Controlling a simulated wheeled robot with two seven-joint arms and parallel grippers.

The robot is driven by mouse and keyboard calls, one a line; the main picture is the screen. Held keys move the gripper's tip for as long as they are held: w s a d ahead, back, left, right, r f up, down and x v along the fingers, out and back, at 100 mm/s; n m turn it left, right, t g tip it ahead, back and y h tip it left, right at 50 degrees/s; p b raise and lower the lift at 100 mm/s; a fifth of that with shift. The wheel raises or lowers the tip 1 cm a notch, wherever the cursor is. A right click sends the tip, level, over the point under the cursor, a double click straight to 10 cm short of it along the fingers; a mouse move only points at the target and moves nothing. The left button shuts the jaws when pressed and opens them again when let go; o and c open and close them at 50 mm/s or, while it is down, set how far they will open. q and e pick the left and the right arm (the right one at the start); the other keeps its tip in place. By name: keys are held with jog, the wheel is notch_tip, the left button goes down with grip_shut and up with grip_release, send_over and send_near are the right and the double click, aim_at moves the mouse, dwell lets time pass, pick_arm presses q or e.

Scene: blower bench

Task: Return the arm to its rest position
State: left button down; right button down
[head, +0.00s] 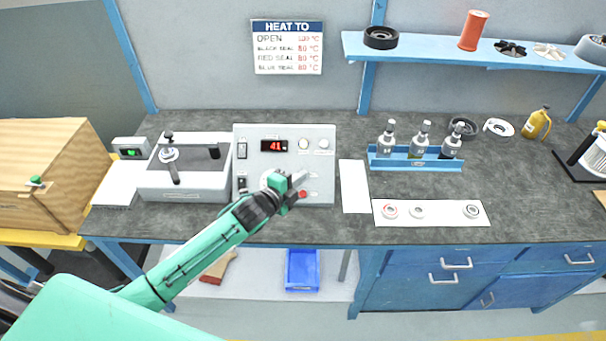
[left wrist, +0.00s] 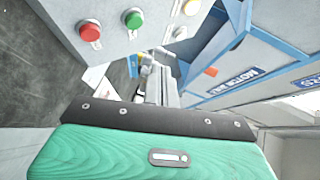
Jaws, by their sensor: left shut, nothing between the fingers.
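My left arm (head: 190,262) reaches in from the lower left in the head view. Its gripper (head: 299,180) is shut and empty, in front of the control box (head: 320,150). From the head view I cannot tell whether it touches the box. In the left wrist view the shut fingers (left wrist: 158,82) are in the middle, with a red button (left wrist: 90,32) and a green button (left wrist: 133,18) of the box to their upper left. The box display reads 41 in red. My right gripper is not in view.
A grey device with a lever (head: 185,180) stands left of the box. A wooden crate (head: 40,165) is at far left. White seal strip (head: 445,212), blue bottle rack (head: 415,163) and white sheet (head: 354,185) lie to the right. A blue shelf (head: 450,52) hangs above.

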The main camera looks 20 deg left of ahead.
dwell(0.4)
pick_arm(q)
jog(key=s+a+f+n+g+y, duration=0.25)
jog(key=s+n+g, duration=0.5)
jog(key=s, duration=1.05)
jog(key=s+a+f+n+g+y, duration=0.1)
jog(key=s+n+g+y, duration=0.25)
jog(key=s+n, duration=1.15)
jog(key=s+f+m+g, duration=0.1)
jog(key=s+f+m, duration=0.1)
jog(key=f, duration=1.3)
jog(key=s+f+m, duration=0.2)
jog(key=f+m, duration=0.1)
jog(key=f, duration=1.2)
jog(key=s+a+f+g, duration=0.1)
jog(key=s+a+f, duration=0.2)
jog(key=s+f, duration=1.6)
notch_tip(320, 180, down, 2)
jog(key=shift+s+f+g+h, duration=0.1)
jog(key=shift+s+g+h, duration=0.1)
jog(key=shift+g+h, duration=0.15)
